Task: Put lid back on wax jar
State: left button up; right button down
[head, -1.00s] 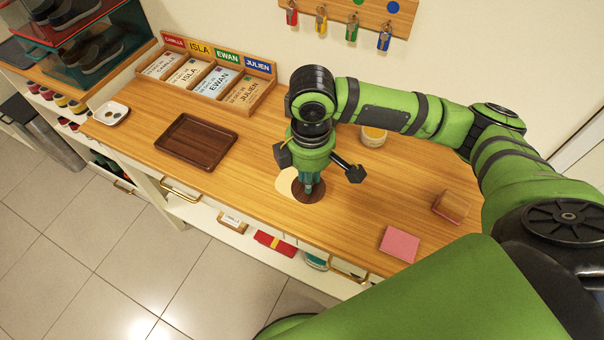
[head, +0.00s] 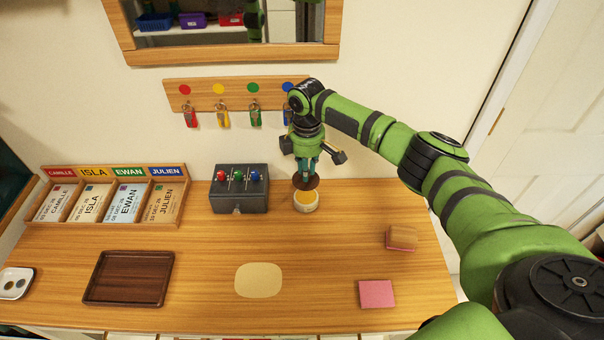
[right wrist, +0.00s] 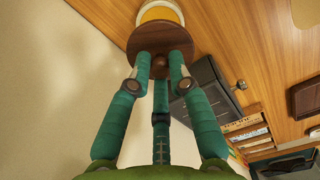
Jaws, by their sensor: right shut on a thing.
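My right gripper (head: 306,178) is shut on the round dark-brown wooden lid (head: 311,184), gripping it by its knob. The lid also shows in the right wrist view (right wrist: 161,38), between my teal fingers. The wax jar (head: 306,206) is pale and round with yellow-orange wax inside, standing at the back of the counter near the wall. The lid is over the jar's back part, and the wax shows in front of it. In the right wrist view the jar (right wrist: 160,13) is partly hidden by the lid. I cannot tell whether they touch. My left gripper is not in view.
A dark grey box (head: 239,198) with coloured knobs stands left of the jar. A key rack (head: 240,92) hangs on the wall behind.

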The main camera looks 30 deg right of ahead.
jog(key=shift+f+b, duration=1.15)
jog(key=shift+b, duration=0.05)
notch_tip(320, 180, down, 2)
jog(key=shift+f+b, duration=0.1)
jog(key=shift+b, duration=1.15)
jog(key=shift+f, duration=0.25)
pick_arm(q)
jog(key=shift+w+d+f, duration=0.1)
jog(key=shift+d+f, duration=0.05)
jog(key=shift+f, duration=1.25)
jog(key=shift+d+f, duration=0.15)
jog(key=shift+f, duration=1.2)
pick_arm(e)
jog(key=shift+f, duration=0.7)
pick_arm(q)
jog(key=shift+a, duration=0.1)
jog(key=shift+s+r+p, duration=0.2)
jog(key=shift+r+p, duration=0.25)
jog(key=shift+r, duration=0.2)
pick_arm(e)
jog(key=shift+r, duration=0.1)
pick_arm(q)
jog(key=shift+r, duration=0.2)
pick_arm(e)
jog(key=shift+f, duration=0.2)
pick_arm(q)
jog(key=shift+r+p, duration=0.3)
jog(key=shift+p, duration=0.2)
